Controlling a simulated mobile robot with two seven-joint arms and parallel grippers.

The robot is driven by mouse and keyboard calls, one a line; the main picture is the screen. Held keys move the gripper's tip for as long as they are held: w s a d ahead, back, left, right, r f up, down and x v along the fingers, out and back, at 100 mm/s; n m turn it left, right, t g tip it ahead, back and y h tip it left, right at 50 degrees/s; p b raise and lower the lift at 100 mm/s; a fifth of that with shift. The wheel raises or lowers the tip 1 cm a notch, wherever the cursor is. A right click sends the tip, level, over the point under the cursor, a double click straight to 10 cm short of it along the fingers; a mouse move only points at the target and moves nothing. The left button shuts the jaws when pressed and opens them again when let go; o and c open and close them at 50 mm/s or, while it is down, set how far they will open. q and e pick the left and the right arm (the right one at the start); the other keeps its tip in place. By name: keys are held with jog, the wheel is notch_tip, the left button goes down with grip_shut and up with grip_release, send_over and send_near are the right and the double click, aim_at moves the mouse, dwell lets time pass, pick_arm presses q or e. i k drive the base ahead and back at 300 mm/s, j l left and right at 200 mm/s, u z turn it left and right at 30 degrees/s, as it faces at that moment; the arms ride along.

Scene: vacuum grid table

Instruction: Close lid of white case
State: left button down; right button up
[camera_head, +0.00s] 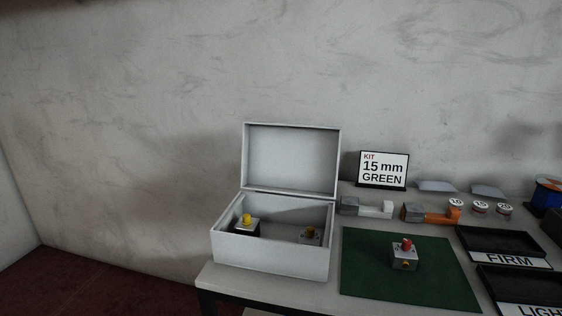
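The white case (270,254) stands at the left end of the table. Its lid (291,160) is open and stands upright along the back edge. Inside lies a small grey block with a yellow knob (247,221) at the left. A second small grey block with a dark yellow or brown top (311,236) lies at the right inside. The front wall hides the lower parts of both. Neither of my grippers shows in the head view.
A green mat (365,272) right of the case carries a grey block with a red knob (405,256). Behind it are a grey-and-white tool (367,208), an orange-and-grey tool (431,214) and a "KIT 15 mm GREEN" sign (383,170). Black trays (503,258) stand at the right.

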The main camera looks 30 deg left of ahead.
aim_at(291, 158)
jog(key=k, duration=1.05)
jog(key=j+z, duration=0.1)
jog(key=z, duration=0.7)
jog(key=k+j+z, duration=0.1)
jog(key=z, duration=0.3)
jog(key=j, duration=0.8)
jog(key=i+j, duration=0.15)
jog(key=j, duration=1.4)
jog(key=i, duration=0.05)
